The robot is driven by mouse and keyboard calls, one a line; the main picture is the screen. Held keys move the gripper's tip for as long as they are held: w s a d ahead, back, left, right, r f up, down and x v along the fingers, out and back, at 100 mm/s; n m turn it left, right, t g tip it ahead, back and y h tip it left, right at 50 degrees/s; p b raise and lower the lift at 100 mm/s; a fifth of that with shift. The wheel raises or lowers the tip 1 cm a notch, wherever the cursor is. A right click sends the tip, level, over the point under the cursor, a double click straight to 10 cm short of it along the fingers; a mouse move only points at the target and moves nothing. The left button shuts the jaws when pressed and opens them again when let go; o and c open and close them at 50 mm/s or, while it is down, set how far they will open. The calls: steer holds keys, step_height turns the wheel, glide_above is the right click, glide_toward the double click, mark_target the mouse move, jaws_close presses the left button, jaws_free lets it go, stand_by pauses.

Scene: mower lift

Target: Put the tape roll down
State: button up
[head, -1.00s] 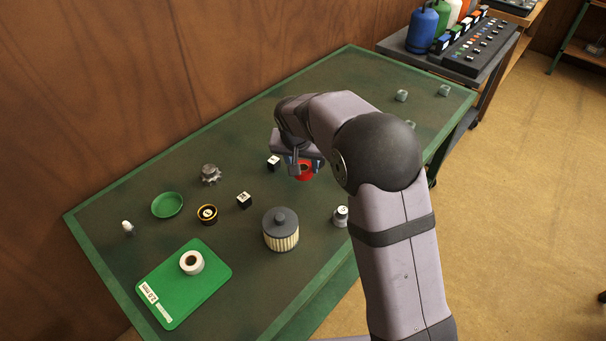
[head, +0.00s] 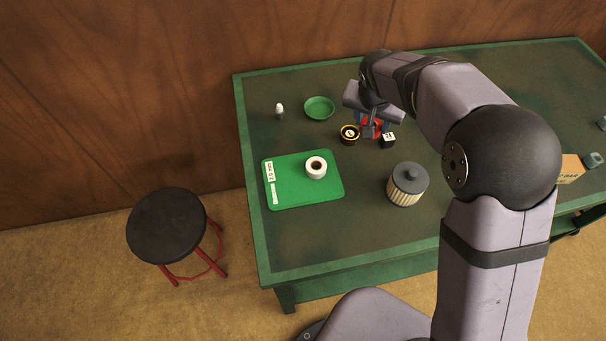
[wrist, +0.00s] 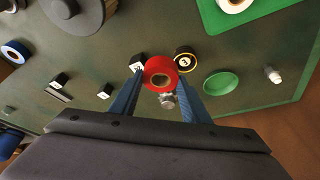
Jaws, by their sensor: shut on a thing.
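A red tape roll (wrist: 161,73) is held between the two blue fingers of my gripper (wrist: 160,88) in the wrist view. In the head view the red roll (head: 371,127) shows partly, behind my gripper (head: 372,122), over the far part of the green table. My gripper is shut on it. Whether the roll touches the table cannot be told. A black roll with a yellow rim (head: 349,134) is just left of it, and a black block with a white top (head: 388,141) is just right. A white tape roll (head: 316,167) lies on the green mat (head: 303,194).
A green dish (head: 319,108) and a small white-topped item (head: 280,110) stand at the back left. A ribbed filter (head: 408,184) stands nearer the front. A gear (wrist: 168,101) shows beyond the red roll in the wrist view. The front left table area is clear.

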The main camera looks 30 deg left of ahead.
steer(key=s+a+n+y, duration=0.1)
steer(key=s+a+n, duration=0.3)
steer(key=s+a, duration=0.8)
steer(key=m+h+p, duration=0.1)
steer(key=m+h, duration=0.1)
steer(key=m, duration=0.5)
glide_above(291, 182)
steer(key=s, duration=0.2)
steer(key=shift+w+a+r+m, duration=0.2)
steer(key=shift+r+m, duration=0.2)
steer(key=shift+r, duration=0.05)
steer(key=shift+h, duration=0.3)
steer(key=shift+f+p, duration=1.2)
steer(key=shift+f, duration=2.5)
steer(key=shift+f+p, duration=0.3)
steer(key=shift+f, duration=1.05)
steer(key=shift+f, duration=0.15)
steer(key=o, duration=1)
